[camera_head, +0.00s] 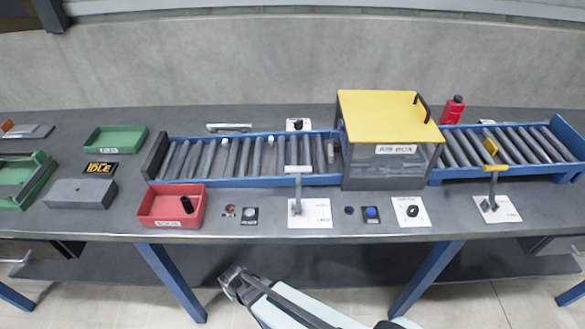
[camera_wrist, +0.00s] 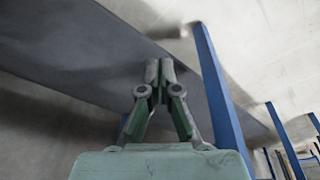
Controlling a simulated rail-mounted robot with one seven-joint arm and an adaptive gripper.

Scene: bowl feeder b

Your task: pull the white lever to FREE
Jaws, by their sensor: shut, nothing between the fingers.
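The white lever (camera_head: 298,169) stands on a white plate (camera_head: 310,216) at the front middle of the bench. It has a thin grey post and a pale crossbar that sits in front of the roller conveyor. The lettering on its plate is too small to read. My gripper (camera_head: 229,279) is below and in front of the bench edge, left of the lever and apart from it. In the wrist view my gripper (camera_wrist: 160,68) has its fingertips together with nothing between them, and the lever is not in that view.
A blue roller conveyor (camera_head: 240,160) runs along the bench, with a yellow-topped air box (camera_head: 390,115) over it. A second, yellow-handled lever (camera_head: 491,165) stands at the right. A red bin (camera_head: 160,219) is left. Blue bench legs (camera_head: 172,282) stand near my gripper.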

